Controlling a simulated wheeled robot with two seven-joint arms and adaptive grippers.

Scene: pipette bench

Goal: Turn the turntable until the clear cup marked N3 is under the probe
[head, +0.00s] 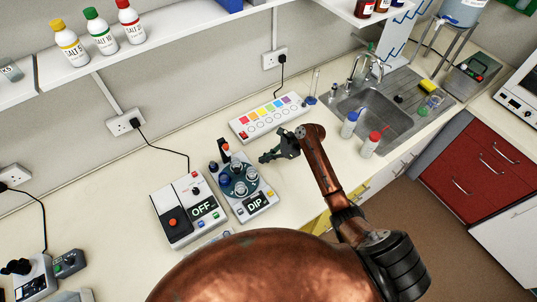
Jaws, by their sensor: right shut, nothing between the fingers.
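A dark turntable (253,188) with several clear cups sits on the device whose panel reads DIP (258,204). The marks on the cups are too small to read, so I cannot tell which is N3. A dark upright part with an orange-red piece (225,147) stands at the turntable's back left; the probe itself is not clear. My right gripper (264,157) is shut and empty, to the upper right of the turntable and apart from it in the picture. My left gripper is not in view.
A white box reading OFF (186,209) with a red knob stands left of the turntable device. A white strip with coloured squares (270,117) lies behind my right gripper.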

